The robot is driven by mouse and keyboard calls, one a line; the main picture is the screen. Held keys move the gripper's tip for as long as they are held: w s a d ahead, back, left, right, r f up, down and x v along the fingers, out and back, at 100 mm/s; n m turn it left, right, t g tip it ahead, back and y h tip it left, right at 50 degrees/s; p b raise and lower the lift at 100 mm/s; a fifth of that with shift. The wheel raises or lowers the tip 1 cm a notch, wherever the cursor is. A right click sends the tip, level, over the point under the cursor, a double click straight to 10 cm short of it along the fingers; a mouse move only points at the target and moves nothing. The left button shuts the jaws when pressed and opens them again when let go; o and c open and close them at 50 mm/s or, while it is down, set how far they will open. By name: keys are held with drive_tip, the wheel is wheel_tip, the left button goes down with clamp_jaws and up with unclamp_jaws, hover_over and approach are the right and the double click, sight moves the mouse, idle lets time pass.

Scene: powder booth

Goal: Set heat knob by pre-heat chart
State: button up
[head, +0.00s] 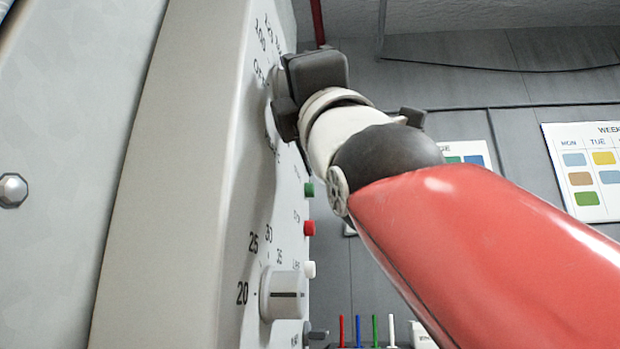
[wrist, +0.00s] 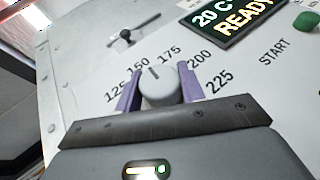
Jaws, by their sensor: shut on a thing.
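The heat knob (wrist: 160,88) is a light grey dial on the panel, ringed by the numbers 125, 150, 175, 200 and 225. Its dark pointer line faces between 150 and 175. My gripper (wrist: 158,90) is shut on the knob, with one purple finger on each side of it. In the head view my gripper (head: 284,103) is at the upper part of the panel face and hides most of this knob. A display (wrist: 232,22) beside the dial reads 20 C and READY. I cannot make out a pre-heat chart.
A second knob (head: 284,294) marked 20 to 35 sits lower on the panel, below green (head: 308,190), red (head: 308,228) and white (head: 309,269) buttons. A weekly chart (head: 588,172) and a partly hidden chart (head: 474,150) hang on the back wall.

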drive_tip(key=shift+m+h, duration=0.6)
drive_tip(key=shift+h, duration=0.2)
drive_tip(key=o, duration=1)
drive_tip(key=shift+n+y, duration=0.3)
drive_tip(key=shift+y, duration=0.2)
